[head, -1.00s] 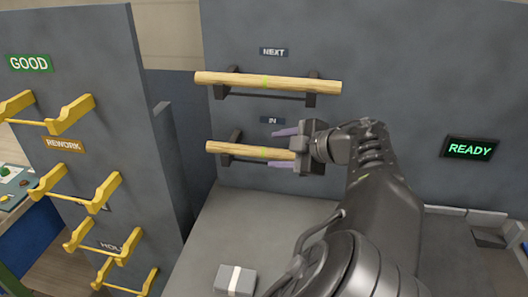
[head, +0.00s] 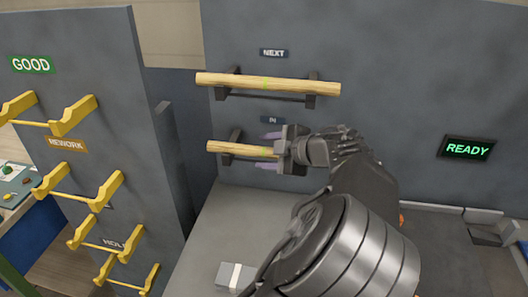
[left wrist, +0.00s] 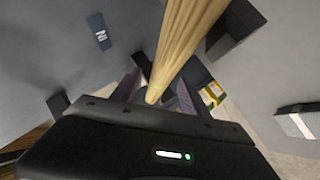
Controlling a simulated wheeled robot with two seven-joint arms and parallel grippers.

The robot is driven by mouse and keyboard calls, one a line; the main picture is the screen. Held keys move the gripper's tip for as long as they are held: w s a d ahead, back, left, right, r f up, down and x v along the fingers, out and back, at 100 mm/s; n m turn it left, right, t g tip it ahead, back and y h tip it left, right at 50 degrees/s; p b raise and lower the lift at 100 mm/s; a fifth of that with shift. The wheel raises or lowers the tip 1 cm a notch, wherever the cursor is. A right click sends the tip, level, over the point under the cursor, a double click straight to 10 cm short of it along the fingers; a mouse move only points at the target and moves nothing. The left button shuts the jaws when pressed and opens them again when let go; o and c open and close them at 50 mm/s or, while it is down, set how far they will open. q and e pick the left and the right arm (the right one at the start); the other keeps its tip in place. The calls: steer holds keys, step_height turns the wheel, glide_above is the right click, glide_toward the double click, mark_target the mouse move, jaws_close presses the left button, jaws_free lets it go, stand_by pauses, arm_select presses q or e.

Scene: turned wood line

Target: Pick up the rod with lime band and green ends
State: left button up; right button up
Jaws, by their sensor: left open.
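A pale wooden rod (head: 228,148) lies level on the dark holder under the IN sign. A faint lime mark shows on it beside my gripper; its right part is hidden and I see no green on its left end. A second wooden rod (head: 300,86) with a lime band lies on the NEXT holder above. My left gripper (head: 269,150) is open at the IN rod, one pale purple finger above it and one below. In the left wrist view the rod (left wrist: 186,40) runs down towards the space between the open fingers (left wrist: 157,93); contact cannot be told.
A panel with yellow hooks (head: 92,196), marked GOOD, REWORK and a partly hidden sign, stands at the left. A READY display (head: 467,149) is on the back wall. A grey block with a white stripe (head: 235,276) rests on the grey surface below the rods.

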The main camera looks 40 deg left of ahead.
arm_select(q)
jaws_close()
stand_by(0.6)
